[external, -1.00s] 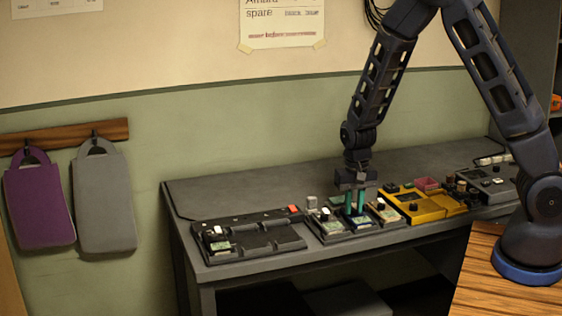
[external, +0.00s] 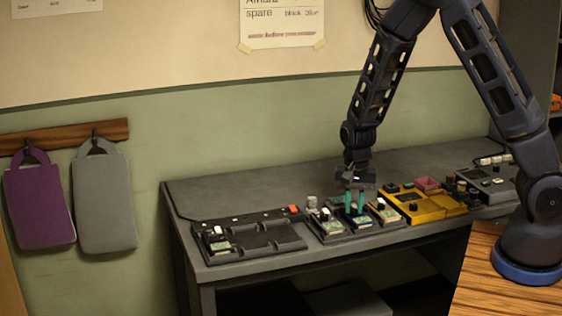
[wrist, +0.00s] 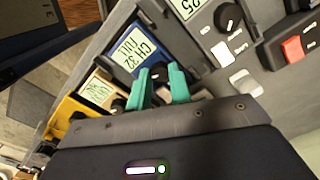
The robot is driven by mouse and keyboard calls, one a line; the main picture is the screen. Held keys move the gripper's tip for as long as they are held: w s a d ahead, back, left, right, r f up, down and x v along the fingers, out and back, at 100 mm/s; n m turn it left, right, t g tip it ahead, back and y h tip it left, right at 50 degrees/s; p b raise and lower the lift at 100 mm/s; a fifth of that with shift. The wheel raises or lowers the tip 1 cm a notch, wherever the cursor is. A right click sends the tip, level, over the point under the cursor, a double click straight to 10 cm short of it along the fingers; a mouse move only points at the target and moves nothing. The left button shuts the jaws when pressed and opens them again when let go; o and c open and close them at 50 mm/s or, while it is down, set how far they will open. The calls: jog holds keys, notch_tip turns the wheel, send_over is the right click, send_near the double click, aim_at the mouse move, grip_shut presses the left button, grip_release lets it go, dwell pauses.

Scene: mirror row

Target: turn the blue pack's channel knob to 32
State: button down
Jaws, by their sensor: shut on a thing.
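The blue pack (wrist: 165,50) lies in the middle of the wrist view, in a row of similar packs. Its display (wrist: 128,52) reads CH 32, with a second line I cannot read surely. My gripper (wrist: 160,74) has its two teal fingers shut on the pack's dark channel knob (wrist: 158,69), one on each side. The fingers cover much of the knob, and its pointer mark cannot be made out. In the external view my gripper (external: 355,210) reaches straight down onto the blue pack (external: 362,222), which is partly hidden.
A tan pack (wrist: 96,92) with its own knob sits close beside the blue one. A grey pack with a knob (wrist: 229,17) is on the other side. A yellow unit (external: 424,207) and a black tray (external: 260,248) stand along the grey bench (external: 240,192).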

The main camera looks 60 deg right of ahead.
aim_at(354, 210)
jog(key=c, duration=1.3)
grip_release()
jog(key=shift+o, duration=0.2)
jog(key=shift+r, duration=0.1)
notch_tip(354, 210, up, 11)
jog(key=shift+f, duration=0.2)
